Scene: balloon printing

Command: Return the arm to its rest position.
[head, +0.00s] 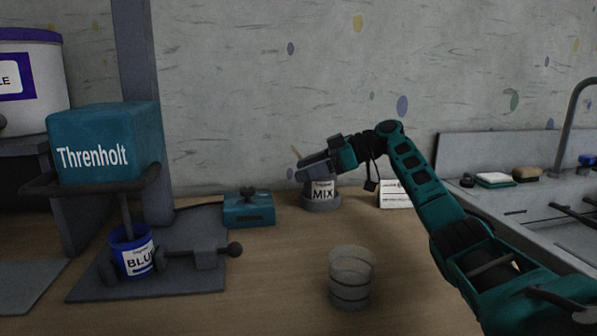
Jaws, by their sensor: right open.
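My right arm, teal and black, comes in from the right. Its gripper (313,168) is open beside the top of a small container labelled MIX (322,191), which stands in a grey round holder (321,206) near the back wall. A thin brown stick rises behind the gripper. I cannot tell whether the gripper touches the container or the stick. My left gripper does not show.
A teal Threnholt machine (105,145) stands at left over a blue cup labelled BLUE (132,252). A translucent ribbed cup (350,278) stands on the front counter. A teal box (249,209), a white card (394,196) and a sink (560,235) are also in view.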

